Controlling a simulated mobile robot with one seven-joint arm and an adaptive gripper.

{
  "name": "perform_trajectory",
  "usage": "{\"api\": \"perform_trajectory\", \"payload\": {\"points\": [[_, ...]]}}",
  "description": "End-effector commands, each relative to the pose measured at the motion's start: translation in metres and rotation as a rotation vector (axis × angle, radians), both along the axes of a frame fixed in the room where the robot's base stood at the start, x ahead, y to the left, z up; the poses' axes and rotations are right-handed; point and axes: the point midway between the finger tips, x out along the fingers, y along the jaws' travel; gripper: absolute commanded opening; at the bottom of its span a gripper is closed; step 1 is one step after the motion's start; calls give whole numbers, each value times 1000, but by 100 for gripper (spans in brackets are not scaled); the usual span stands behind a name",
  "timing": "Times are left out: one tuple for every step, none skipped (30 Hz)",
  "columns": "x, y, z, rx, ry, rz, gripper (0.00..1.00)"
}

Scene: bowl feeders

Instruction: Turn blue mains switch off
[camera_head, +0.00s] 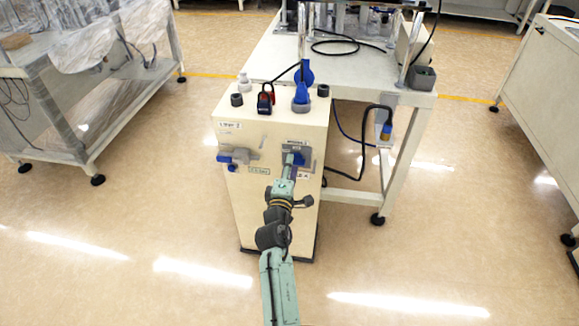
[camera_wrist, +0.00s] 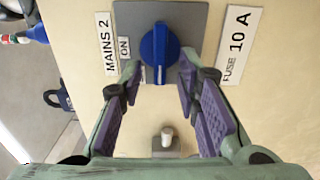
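The blue mains switch (camera_wrist: 159,46) is a round knob on a grey plate (camera_wrist: 190,18) on the cabinet's front face, beside labels reading "MAINS 2", "ON" and "FUSE 10 A". Its ridge lies along the picture's vertical in the wrist view. My gripper (camera_wrist: 160,72) is open, with one fingertip on each side of the knob's lower part. I cannot tell whether the fingertips touch it. In the head view my gripper (camera_head: 292,160) is at the right switch plate and hides most of the knob.
The cream cabinet (camera_head: 235,200) stands beside a white table (camera_head: 270,60). A second blue-and-grey fitting (camera_head: 236,158) is on the cabinet's left front. A small grey post (camera_wrist: 167,137) sticks out below the knob. Plugs and cables sit on top. The floor in front is clear.

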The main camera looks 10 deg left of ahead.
Motion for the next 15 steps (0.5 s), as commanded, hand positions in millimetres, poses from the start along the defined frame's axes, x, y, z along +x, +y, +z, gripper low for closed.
{"api": "perform_trajectory", "payload": {"points": [[-6,0,-1,0,2,1,30],[-10,1,-2,0,3,1,30],[-17,0,-2,1,3,1,30],[-22,0,-2,1,3,1,30],[-27,0,-2,1,4,1,30],[-34,0,-2,1,4,1,30],[-40,0,-2,0,4,1,30],[-45,0,-2,0,3,1,30],[-51,0,-1,0,4,1,30],[-55,0,-1,0,3,1,30],[-58,0,-2,-1,3,1,30],[-63,0,-1,0,3,1,30],[-65,0,-1,0,2,1,30],[-67,0,-1,1,2,1,30],[-69,0,-1,0,2,1,30]]}}
